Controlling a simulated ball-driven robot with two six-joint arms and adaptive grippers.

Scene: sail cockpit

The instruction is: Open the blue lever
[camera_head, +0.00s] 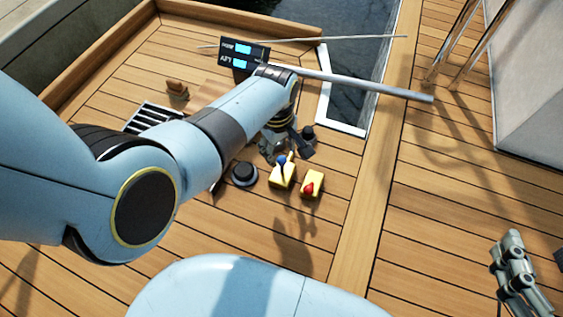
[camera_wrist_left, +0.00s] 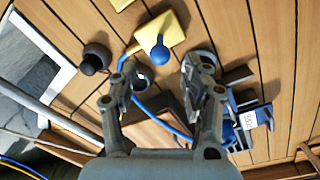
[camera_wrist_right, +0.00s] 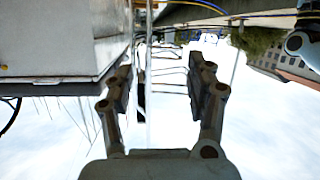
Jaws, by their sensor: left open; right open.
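The blue lever (camera_head: 282,161) has a round blue knob and stands on a yellow base (camera_head: 281,178) on the deck. In the left wrist view its blue knob (camera_wrist_left: 159,53) shows on the yellow base (camera_wrist_left: 164,33), just beyond the fingertips. My left gripper (camera_wrist_left: 155,75) is open and empty, near the lever and apart from it as far as I can tell. In the head view the left gripper (camera_head: 285,145) is partly hidden behind my arm. My right gripper (camera_head: 512,262) is open and empty at the lower right; the right wrist view shows its spread fingers (camera_wrist_right: 162,85).
A red lever (camera_head: 308,188) on a yellow base stands right of the blue one. A black winch (camera_head: 244,174) is to the left and another dark knob (camera_head: 308,133) behind. A display panel (camera_head: 243,55) and a grey pole (camera_head: 370,85) are further back.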

